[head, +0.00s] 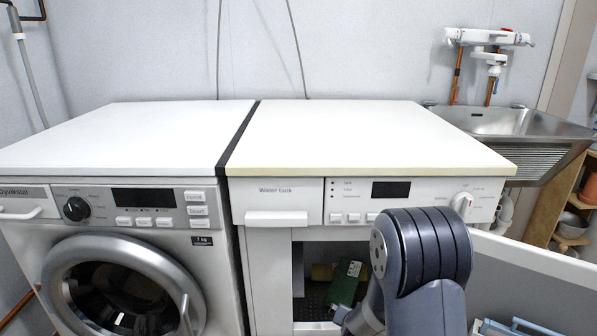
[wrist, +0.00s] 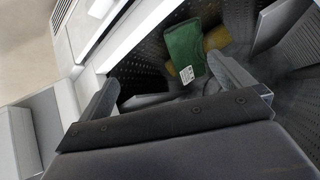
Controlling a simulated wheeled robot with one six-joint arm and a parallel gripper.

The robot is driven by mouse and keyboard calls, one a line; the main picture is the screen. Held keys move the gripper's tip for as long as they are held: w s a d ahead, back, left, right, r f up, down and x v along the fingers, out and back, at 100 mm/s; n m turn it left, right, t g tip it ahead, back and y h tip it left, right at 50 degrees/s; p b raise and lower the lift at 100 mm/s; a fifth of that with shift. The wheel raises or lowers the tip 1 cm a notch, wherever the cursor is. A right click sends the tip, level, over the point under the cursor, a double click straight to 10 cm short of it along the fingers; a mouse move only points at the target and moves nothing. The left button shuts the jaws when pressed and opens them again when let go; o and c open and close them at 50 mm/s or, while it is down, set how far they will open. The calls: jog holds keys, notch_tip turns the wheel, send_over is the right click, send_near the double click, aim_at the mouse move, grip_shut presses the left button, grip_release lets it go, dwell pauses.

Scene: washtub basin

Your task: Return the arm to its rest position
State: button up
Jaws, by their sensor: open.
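My arm stands in front of the right-hand machine in the head view, its end reaching low toward the machine's open front. The gripper's fingers cannot be made out there. In the wrist view my gripper (wrist: 165,85) is open, its two fingers well apart, at the mouth of a dark perforated drum. Nothing is between the fingers. A green item with a white label (wrist: 184,54) lies deeper in the drum, beyond the fingers and apart from them. It also shows in the head view (head: 345,283).
A yellowish item (wrist: 218,38) lies beside the green one. The open door (head: 540,285) stands at right. A washing machine (head: 125,285) with a shut round door is at left. Both white tops (head: 350,135) are clear. A steel sink (head: 510,122) is at back right.

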jog(key=shift+s, duration=1.05)
